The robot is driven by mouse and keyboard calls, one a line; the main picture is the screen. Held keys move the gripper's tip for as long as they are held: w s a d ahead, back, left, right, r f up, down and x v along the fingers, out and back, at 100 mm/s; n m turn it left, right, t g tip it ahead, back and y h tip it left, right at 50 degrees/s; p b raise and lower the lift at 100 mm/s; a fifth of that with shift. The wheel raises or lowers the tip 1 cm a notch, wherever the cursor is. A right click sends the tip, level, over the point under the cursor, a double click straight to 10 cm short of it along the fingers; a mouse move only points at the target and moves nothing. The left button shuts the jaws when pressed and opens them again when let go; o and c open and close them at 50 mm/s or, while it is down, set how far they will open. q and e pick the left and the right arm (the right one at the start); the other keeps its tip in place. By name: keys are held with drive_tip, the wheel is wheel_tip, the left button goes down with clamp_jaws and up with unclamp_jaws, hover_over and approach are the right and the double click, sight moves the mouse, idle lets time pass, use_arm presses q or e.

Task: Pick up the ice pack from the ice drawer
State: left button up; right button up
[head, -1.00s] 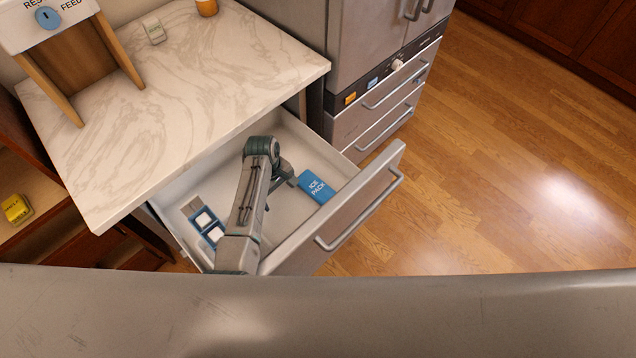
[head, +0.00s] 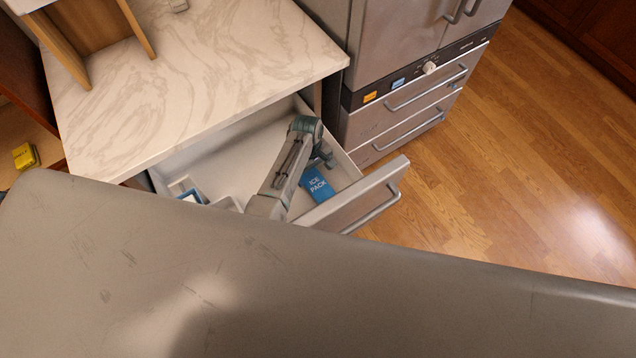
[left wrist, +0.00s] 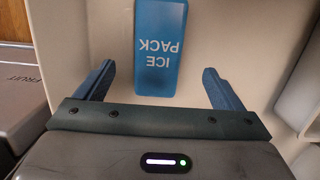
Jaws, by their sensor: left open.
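The blue ice pack (head: 318,185), lettered "ICE PACK", lies flat in the open ice drawer (head: 225,157), towards its right end. My left gripper (head: 326,161) is inside the drawer at the near upper end of the pack. In the left wrist view the ice pack (left wrist: 160,48) lies ahead of and between the two blue fingers of the left gripper (left wrist: 158,84), which are spread apart. The fingers do not touch the pack there, and nothing is held. My right gripper is not in view.
A marble counter (head: 190,80) overhangs the drawer's back. The drawer front (head: 355,200) with its handle stands at right. An ice tray (head: 188,192) lies at the drawer's left end, partly hidden. A steel fridge (head: 400,50) stands beyond. A large grey surface covers the foreground.

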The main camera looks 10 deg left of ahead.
sight(317, 183)
use_arm(q)
drive_tip(key=shift+d+f, duration=0.15)
drive_tip(key=shift+f, duration=0.55)
drive_tip(key=shift+d+f, duration=0.1)
drive_tip(key=shift+f, duration=0.55)
wheel_tip(317, 183, down, 3)
drive_tip(key=shift+s, duration=0.1)
drive_tip(key=shift+d+f, duration=0.1)
drive_tip(key=shift+f, duration=0.45)
drive_tip(key=shift+c, duration=0.2)
drive_tip(key=c, duration=1.2)
drive_tip(key=shift+o, duration=0.2)
drive_tip(key=shift+r, duration=0.15)
